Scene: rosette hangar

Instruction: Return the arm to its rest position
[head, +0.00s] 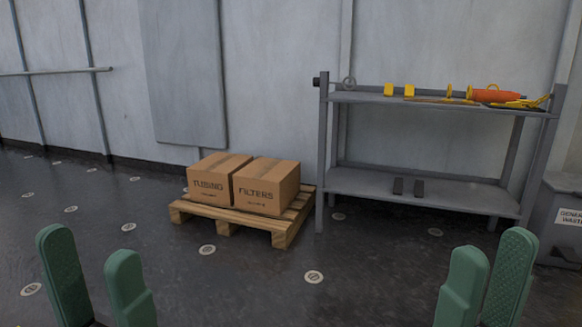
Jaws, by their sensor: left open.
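My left gripper (93,262) shows at the lower left of the head view. Its two green fingers stand upright and apart, with nothing between them. My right gripper (487,265) shows at the lower right. Its two green fingers are close together in the picture, seen at an angle and partly overlapping, so its opening is hard to judge. No object shows in it. Both grippers are in the foreground, apart from everything else. The lower parts of both are cut off by the frame's bottom edge.
Two cardboard boxes, tubing (209,184) and filters (258,191), sit on a wooden pallet (222,214). A grey shelf unit (430,188) holds an orange tool (494,96) and yellow items. A grey waste bin (555,222) stands at the right edge. The dark floor (250,290) in front is clear.

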